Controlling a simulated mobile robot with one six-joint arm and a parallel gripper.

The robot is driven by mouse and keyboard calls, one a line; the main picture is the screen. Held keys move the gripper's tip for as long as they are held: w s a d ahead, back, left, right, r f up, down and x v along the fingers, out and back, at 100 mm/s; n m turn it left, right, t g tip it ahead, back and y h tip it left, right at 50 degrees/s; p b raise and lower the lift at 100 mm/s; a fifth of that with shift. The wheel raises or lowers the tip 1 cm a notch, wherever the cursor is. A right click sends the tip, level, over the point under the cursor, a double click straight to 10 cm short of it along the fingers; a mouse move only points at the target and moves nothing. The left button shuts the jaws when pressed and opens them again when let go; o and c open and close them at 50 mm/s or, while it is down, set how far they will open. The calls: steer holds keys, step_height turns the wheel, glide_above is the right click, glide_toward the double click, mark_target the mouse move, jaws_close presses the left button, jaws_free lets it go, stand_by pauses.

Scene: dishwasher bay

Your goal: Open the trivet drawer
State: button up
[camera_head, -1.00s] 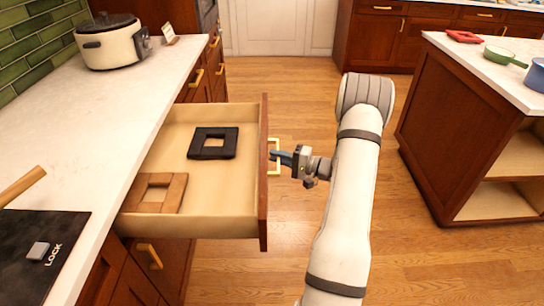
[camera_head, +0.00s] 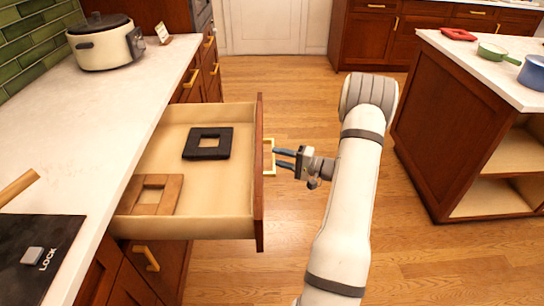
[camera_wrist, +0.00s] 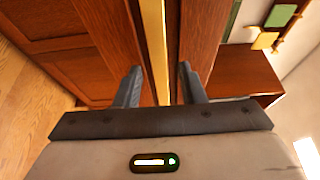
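The trivet drawer (camera_head: 222,226) stands pulled far out from under the left counter. Inside it lie a black square trivet (camera_head: 207,143) and a wooden square trivet (camera_head: 151,194). Its brass handle (camera_head: 268,157) is on the front panel. My gripper (camera_head: 277,158) is just right of the handle with its fingers apart. In the wrist view the two fingers (camera_wrist: 159,85) are spread, and the brass handle (camera_wrist: 153,40) runs between and ahead of them. The fingers do not touch it.
A cream cooker (camera_head: 105,42) stands on the left counter (camera_head: 90,125). A dark cooktop marked LOCK (camera_head: 35,250) is at lower left. An island with open shelves (camera_head: 450,130) is at the right. Wooden floor (camera_head: 290,90) is free between them.

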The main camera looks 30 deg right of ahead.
steer(key=v, duration=0.5)
steer(key=shift+d, duration=0.1)
stand_by(0.3)
steer(key=w+a+r+n+h+p, duration=0.2)
steer(key=w+r+n+h, duration=0.1)
steer(key=w+r+h, duration=0.5)
steer(key=s+a+r+n+g+h+p, duration=0.1)
steer(key=s+a+r+g+h+p, duration=0.15)
steer(key=r+h, duration=0.55)
steer(key=s+a+r+n+g+y+p, duration=0.1)
steer(key=s+a+r+g, duration=0.1)
steer(key=s+a, duration=0.4)
steer(key=s+a+r+n+g+y+p, duration=0.1)
steer(key=s+a, duration=0.5)
steer(key=s, duration=0.6)
steer(key=s+a+r+n+g+y+p, duration=0.1)
steer(key=s+a+r+n+g, duration=0.2)
steer(key=s+a, duration=0.4)
steer(key=s+r+g, duration=0.1)
steer(key=s+g, duration=0.1)
steer(key=s, duration=0.1)
steer(key=shift+y, duration=0.4)
